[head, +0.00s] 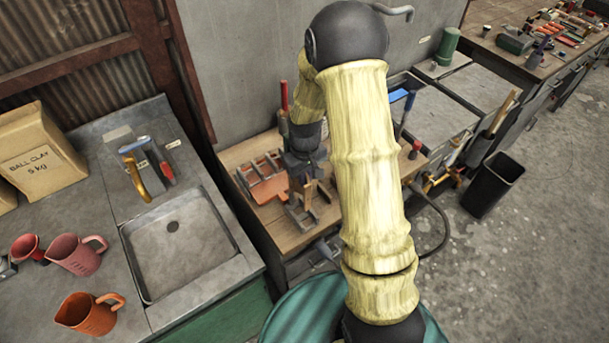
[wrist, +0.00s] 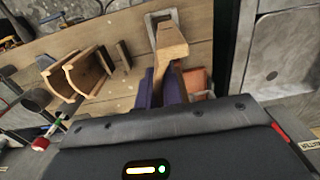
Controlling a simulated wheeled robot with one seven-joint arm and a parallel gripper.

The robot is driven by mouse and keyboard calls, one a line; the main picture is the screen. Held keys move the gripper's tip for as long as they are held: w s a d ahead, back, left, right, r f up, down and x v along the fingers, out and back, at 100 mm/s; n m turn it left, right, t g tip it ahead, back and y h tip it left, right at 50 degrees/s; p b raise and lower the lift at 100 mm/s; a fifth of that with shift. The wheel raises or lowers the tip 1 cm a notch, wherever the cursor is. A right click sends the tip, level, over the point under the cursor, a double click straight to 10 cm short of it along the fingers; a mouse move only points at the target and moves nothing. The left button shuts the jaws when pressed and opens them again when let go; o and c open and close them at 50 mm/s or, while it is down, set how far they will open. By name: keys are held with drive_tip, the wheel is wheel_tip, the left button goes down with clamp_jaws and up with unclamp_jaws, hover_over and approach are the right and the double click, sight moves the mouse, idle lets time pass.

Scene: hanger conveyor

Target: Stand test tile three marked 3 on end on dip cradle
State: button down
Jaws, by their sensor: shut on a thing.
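My gripper (wrist: 163,92) is shut on a tan, L-shaped tile (wrist: 170,42), held over the wooden bench. Its number cannot be read. In the head view my gripper (head: 301,180) is small and partly hidden by my arm, with the tan tile (head: 307,198) below it. Grey upright frames (head: 300,218), probably the dip cradle, stand close by. In the wrist view a grey bracket (wrist: 124,54) stands left of the tile. The tile's far end overlaps another grey bracket (wrist: 151,20); contact cannot be told.
Orange-red pieces (head: 270,188) lie left of my gripper on the bench (head: 233,157). Two curved tan pieces (wrist: 72,80) stand left in the wrist view. A sink (head: 178,262) with jugs beside it is left. A black bin (head: 492,184) stands right.

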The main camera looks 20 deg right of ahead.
drive_tip(key=shift+f+b, duration=3.85)
drive_tip(key=shift+f, duration=1.3)
drive_tip(key=c, duration=1.5)
unclamp_jaws()
drive_tip(key=shift+r, duration=0.1)
wheel_tip(320, 180, up, 17)
drive_tip(key=shift+r+b, duration=0.15)
drive_tip(key=shift+b, duration=0.85)
